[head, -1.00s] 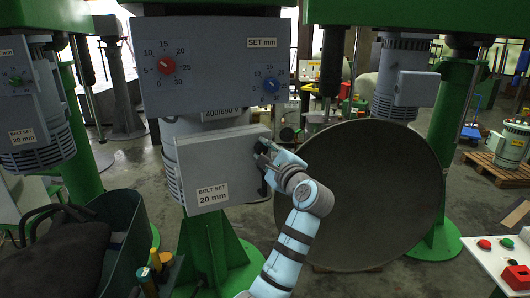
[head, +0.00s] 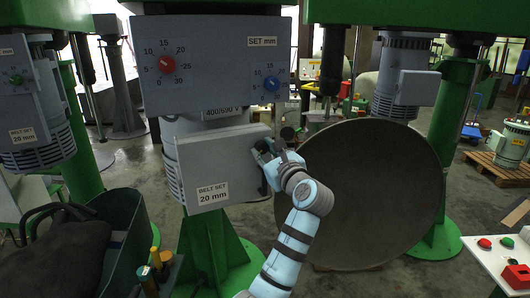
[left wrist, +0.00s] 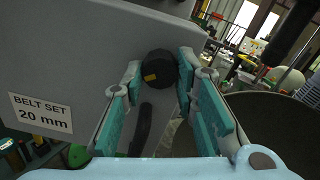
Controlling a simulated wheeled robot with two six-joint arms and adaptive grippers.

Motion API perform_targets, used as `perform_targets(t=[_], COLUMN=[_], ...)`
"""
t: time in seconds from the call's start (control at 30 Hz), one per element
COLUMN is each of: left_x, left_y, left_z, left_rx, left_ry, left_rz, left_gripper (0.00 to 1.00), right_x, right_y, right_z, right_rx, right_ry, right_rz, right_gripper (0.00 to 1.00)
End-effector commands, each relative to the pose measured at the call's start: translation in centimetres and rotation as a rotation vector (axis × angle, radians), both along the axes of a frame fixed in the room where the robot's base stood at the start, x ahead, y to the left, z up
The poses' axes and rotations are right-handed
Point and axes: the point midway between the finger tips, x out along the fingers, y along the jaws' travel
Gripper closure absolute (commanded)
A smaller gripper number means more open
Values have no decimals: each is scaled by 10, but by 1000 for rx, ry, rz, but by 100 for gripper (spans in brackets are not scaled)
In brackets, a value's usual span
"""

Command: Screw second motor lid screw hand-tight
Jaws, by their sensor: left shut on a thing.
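The motor lid (head: 215,165) is a grey box cover labelled "BELT SET 20 mm", hanging below the grey control panel; it also fills the left of the left wrist view (left wrist: 75,75). The lid screw (left wrist: 160,68) has a round black knob head with an orange mark, at the lid's right edge. My left gripper (head: 264,152) is at that right edge in the head view. In the left wrist view its teal-padded fingers (left wrist: 160,82) are on either side of the knob, shut on it. The screw's thread is hidden. My right gripper is not in view.
The panel (head: 215,65) with red and blue dials is just above the lid. A large dark round dish (head: 375,195) stands to the right behind my arm. A green bin (head: 120,225) with a dark sack is at lower left.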

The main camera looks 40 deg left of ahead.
Motion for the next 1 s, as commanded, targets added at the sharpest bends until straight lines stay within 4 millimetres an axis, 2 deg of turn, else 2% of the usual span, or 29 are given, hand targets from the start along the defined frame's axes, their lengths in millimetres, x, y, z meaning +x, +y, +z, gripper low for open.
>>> perform_targets(t=[0.43,0.47,0.57,0.87,1.0], left_x=[0,0,0,0,-8], left_y=[0,0,0,-1,-18], left_z=[-1,-1,-1,0,-1], left_rx=[4,4,4,4,1], left_ry=[11,10,10,9,8], left_rz=[1,1,1,0,-4], left_gripper=[100,70,54,53,53], right_x=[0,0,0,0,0], right_y=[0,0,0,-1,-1], right_z=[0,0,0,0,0], right_rx=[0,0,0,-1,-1], right_ry=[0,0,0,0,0], right_rz=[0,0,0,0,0], right_gripper=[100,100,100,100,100])
